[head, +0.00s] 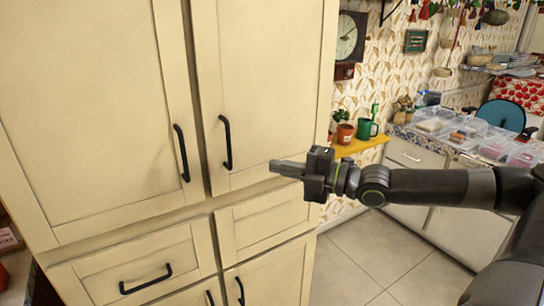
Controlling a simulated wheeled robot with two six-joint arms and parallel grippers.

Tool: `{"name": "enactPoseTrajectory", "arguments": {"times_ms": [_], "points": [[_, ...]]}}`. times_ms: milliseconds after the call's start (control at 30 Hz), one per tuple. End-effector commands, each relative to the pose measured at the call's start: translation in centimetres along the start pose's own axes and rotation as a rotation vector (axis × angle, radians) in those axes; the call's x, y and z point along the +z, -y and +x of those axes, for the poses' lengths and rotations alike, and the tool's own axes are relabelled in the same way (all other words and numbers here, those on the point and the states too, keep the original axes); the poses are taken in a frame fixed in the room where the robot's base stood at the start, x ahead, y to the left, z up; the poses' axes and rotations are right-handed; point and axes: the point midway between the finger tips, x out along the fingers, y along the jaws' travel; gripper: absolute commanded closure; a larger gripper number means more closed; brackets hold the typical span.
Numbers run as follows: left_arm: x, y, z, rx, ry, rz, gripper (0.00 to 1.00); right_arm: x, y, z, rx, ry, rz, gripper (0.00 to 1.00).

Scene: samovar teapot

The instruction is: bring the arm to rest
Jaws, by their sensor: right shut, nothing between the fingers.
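My right gripper (287,168) is at the middle of the head view, on the arm that comes in from the right. Its fingers are shut with nothing between them and point left. It is in front of the cream cabinet (260,90), to the right of a black door handle (226,142); a gap shows between the fingertips and that handle. The upper cabinet doors look shut. My left gripper is not in view.
A yellow shelf (358,146) with a green mug (366,129) and a terracotta pot (345,133) is behind my right wrist. A counter with clear plastic boxes (436,121) and a blue chair (502,114) stand at the right. Tiled floor (375,255) is open below.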

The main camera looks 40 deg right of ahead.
Motion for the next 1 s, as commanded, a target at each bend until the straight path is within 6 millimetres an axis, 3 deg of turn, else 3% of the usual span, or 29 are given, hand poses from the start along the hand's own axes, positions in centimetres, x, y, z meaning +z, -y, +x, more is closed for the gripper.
{"name": "enactPoseTrajectory", "arguments": {"times_ms": [267, 367, 467, 567, 733, 867, 1000], "points": [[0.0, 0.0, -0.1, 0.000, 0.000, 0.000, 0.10, 0.1, 0.1, -0.1, 0.001, 0.002, 0.003, 1.00], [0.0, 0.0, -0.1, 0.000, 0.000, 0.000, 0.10, 1.5, 0.8, -0.4, 0.005, 0.034, 0.025, 1.00], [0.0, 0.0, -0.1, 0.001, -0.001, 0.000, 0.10, 4.8, 2.9, -1.3, 0.011, 0.116, 0.081, 1.00], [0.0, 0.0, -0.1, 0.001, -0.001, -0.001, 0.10, 9.4, 6.7, -3.2, 0.013, 0.239, 0.172, 1.00], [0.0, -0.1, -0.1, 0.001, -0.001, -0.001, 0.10, 16.0, 16.1, -7.9, -0.012, 0.473, 0.363, 1.00], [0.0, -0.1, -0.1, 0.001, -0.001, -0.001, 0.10, 18.4, 24.9, -12.2, -0.049, 0.647, 0.522, 1.00], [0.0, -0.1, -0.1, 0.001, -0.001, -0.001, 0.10, 18.3, 34.8, -16.7, -0.102, 0.821, 0.695, 1.00]]}}
